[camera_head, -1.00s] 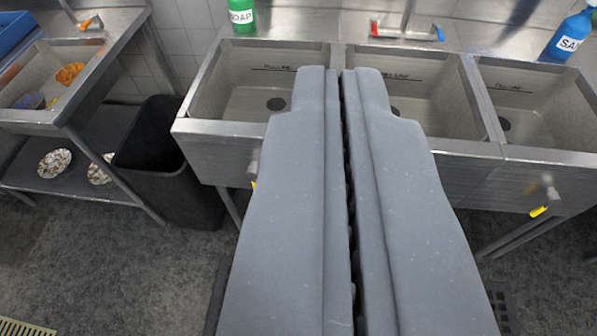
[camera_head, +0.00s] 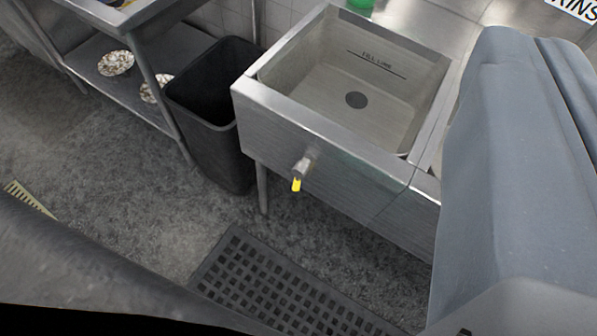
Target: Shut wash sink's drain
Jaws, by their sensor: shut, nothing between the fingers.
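The left basin of the steel sink unit (camera_head: 330,150) stands in the middle of the view; it is empty, with a fill line mark on its back wall. I cannot read which basin is labelled wash. A dark round drain hole (camera_head: 356,100) shows in its floor. On the front panel below it is a drain handle (camera_head: 302,170) with a yellow tip pointing down. My gripper (camera_head: 560,40) is large and grey at the right, shut and empty, to the right of the handle and apart from it. It hides the other basins.
A black bin (camera_head: 215,110) stands left of the sink. Farther left is a steel table with a lower shelf (camera_head: 130,100) holding patterned plates. A black grated mat (camera_head: 270,285) lies on the floor before the sink. A green bottle (camera_head: 361,4) stands behind the basin.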

